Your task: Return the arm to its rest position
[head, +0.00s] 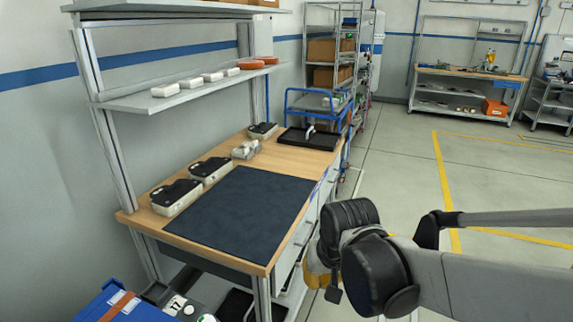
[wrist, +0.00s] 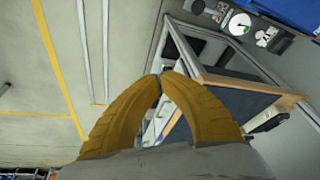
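My gripper (wrist: 160,76) shows in the wrist view as two ribbed yellow fingers. Their tips meet, and the gap behind them holds nothing. In the head view the yellow fingers (head: 317,273) are partly hidden behind my wrist. The arm reaches in from the right edge, and the gripper hangs in front of the workbench (head: 290,160), to the right of its front edge and apart from it.
A dark mat (head: 240,212) covers much of the bench top. Several black-and-cream cases (head: 175,197) stand along its back. A shelf (head: 180,95) runs above. A blue cart (head: 318,103) stands beyond. Open floor (head: 395,170) lies to the right.

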